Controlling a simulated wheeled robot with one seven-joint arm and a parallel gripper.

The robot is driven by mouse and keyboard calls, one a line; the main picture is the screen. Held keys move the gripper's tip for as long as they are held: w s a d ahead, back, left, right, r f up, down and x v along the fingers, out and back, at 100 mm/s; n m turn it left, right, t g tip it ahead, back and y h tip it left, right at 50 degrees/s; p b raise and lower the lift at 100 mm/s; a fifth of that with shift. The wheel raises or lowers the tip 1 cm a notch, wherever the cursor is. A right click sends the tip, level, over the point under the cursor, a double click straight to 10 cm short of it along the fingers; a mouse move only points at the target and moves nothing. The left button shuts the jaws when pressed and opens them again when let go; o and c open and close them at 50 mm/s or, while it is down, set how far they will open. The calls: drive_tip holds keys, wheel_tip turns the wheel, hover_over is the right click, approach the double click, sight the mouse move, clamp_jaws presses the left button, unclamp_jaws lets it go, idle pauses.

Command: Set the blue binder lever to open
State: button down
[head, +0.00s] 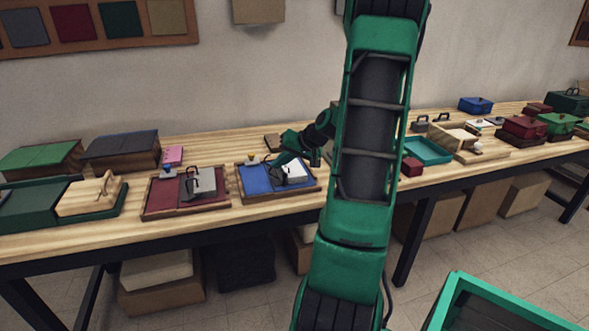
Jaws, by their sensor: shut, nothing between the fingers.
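The blue binder (255,181) lies in a wooden tray on the long table, left of my arm in the head view. A white sheet or pad (295,171) lies on its right part. A small yellowish knob (250,159) stands at its back left. My gripper (279,163) is shut and empty, low over the back middle of the binder. The binder's lever is small and dark, and partly hidden by my gripper; its position cannot be told. I cannot tell whether my fingers touch it.
A red binder (164,195) with a grey metal piece (203,183) lies just left. A green case (28,212) with a wooden box stands further left. A teal tray (428,152) and several boxes stand right. My upright arm hides the table's middle.

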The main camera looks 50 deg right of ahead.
idle(0.4)
drive_tip(key=shift+r, duration=0.85)
drive_tip(key=v, duration=2.3)
drive_tip(key=shift+s+d, duration=0.2)
drive_tip(key=shift+s, duration=0.3)
